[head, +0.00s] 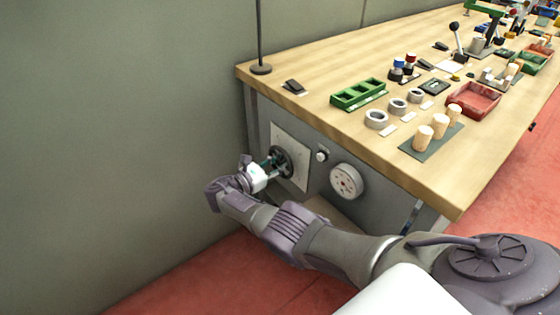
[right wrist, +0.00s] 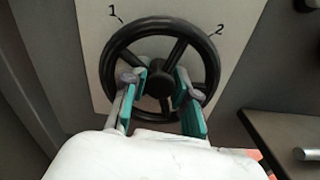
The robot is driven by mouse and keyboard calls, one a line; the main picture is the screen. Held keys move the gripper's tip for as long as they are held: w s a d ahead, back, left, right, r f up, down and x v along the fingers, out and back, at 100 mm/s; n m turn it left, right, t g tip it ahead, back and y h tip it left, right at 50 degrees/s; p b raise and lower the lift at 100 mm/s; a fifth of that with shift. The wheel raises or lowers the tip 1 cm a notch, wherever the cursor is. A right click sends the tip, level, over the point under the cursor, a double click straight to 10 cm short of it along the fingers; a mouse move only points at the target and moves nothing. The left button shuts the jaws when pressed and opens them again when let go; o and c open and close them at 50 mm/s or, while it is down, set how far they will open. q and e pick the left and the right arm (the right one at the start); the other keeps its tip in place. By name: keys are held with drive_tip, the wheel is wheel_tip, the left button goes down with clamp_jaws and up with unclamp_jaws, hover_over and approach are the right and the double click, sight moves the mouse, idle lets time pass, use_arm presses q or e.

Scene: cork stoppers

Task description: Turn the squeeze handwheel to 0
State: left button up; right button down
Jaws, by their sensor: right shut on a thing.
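The black spoked handwheel (head: 285,160) is mounted on a pale square plate (head: 303,172) on the front of the bench. In the right wrist view the wheel (right wrist: 160,84) has a round rim, spokes and a central hub. The plate (right wrist: 90,62) there carries a "1" at the upper left and a "2" at the upper right of the rim. No 0 mark or pointer can be made out. My right gripper (head: 270,167) is shut on the handwheel, with its teal-padded fingers on either side of the hub. My left gripper is not in view.
Right of the handwheel are a small knob (head: 322,155) and a round pale dial (head: 346,181). The wooden bench top (head: 310,75) overhangs them and holds a green tray (head: 358,94), cork stoppers (head: 440,125) and a red tray (head: 487,101). A wall stands close on the left.

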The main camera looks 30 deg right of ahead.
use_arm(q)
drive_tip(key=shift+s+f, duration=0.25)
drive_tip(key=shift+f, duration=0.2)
use_arm(e)
drive_tip(key=shift+n, duration=0.7)
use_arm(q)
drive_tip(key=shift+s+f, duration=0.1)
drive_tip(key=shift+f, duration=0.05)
use_arm(e)
drive_tip(key=c, duration=1.2)
unclamp_jaws()
